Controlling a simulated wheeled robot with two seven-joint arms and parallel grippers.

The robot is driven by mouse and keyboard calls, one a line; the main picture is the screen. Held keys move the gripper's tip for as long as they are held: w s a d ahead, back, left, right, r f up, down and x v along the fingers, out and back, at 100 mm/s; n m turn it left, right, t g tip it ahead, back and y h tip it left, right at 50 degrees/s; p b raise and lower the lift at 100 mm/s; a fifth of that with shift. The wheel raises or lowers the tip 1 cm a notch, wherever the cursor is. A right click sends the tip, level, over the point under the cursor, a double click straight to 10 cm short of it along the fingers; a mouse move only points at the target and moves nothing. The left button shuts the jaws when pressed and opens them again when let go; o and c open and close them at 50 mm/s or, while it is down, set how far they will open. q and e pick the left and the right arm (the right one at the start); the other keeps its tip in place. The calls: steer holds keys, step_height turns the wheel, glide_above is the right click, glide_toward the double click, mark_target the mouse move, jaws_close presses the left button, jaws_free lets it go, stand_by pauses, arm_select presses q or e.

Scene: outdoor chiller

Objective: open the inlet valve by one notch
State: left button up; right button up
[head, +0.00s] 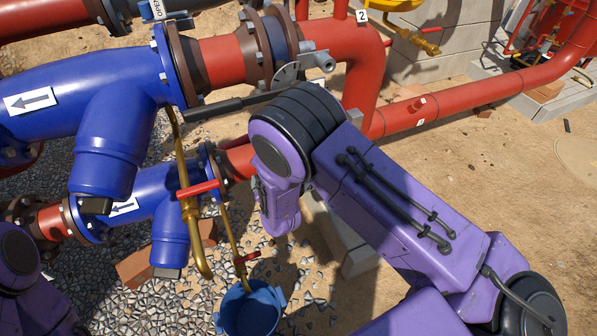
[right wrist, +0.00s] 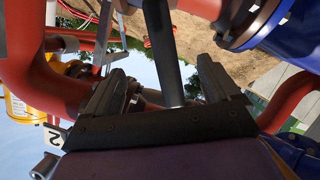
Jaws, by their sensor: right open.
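The upper pipe line has a valve between flanges, with a grey notched plate (head: 287,73) and a grey stem end (head: 322,61) beside it. A long dark lever (head: 225,106) runs from there down to the left, in front of the red pipe and the blue body's flange. My right arm crosses in front of this area; its gripper is hidden in the head view. In the right wrist view my right gripper (right wrist: 160,88) is open, and a dark bar (right wrist: 163,45), apparently the lever, passes between its fingers; contact cannot be told. My left gripper is out of view.
A blue strainer body (head: 80,85) is at left, with a lower blue one (head: 150,195) below it. Brass drain pipes with red handles (head: 198,188) hang over a blue bucket (head: 250,310). A red pipe (head: 460,100) runs right. Open sandy ground lies at right.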

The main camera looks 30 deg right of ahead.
steer(key=shift+p+v, duration=1.05)
steer(key=shift+v, duration=1.6)
steer(key=p+v, duration=0.3)
steer(key=v, duration=0.7)
steer(key=shift+s, duration=0.25)
